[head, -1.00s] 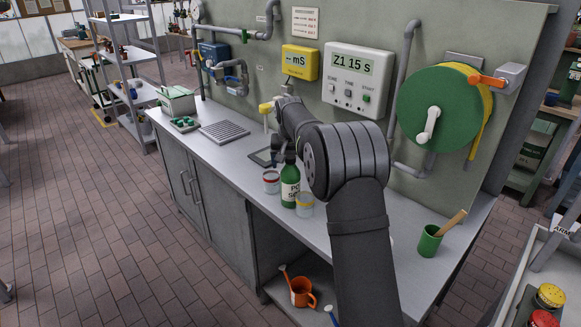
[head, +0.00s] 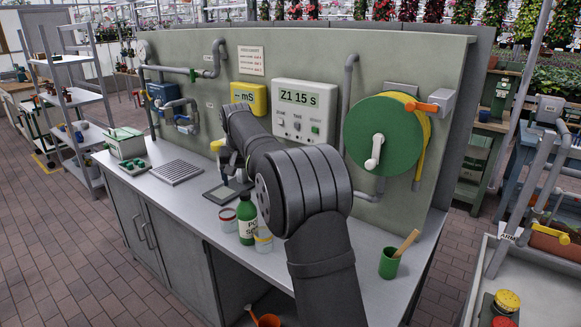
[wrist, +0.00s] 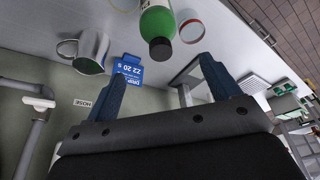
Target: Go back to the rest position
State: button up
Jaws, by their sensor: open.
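My gripper (wrist: 165,75) is open in the wrist view, its two dark blue fingers wide apart with nothing between them. In the head view it is mostly hidden behind my own arm, above the bench (head: 175,205). A green bottle (head: 246,222) with a white label stands on the bench just in front of my arm. In the wrist view the bottle (wrist: 158,22) shows with its dark cap beyond the fingertips, apart from them. A red-rimmed jar (head: 227,219) stands left of the bottle, and a yellow-rimmed jar (head: 263,241) stands right of it.
The back panel carries a control box (head: 304,110), a yellow meter (head: 248,98) and a green hose reel (head: 384,135). A green cup (head: 389,264) stands at the bench's right. A grate (head: 177,171) and a green-lidded box (head: 125,142) are at the left. A metal jug (wrist: 93,52) shows in the wrist view.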

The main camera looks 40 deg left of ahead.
aim_at(245, 192)
jog(key=x, duration=1.1)
jog(key=shift+w+f, duration=0.1)
jog(key=shift+f, duration=0.25)
jog(key=shift+a+r, duration=0.15)
jog(key=shift+r, duration=1.55)
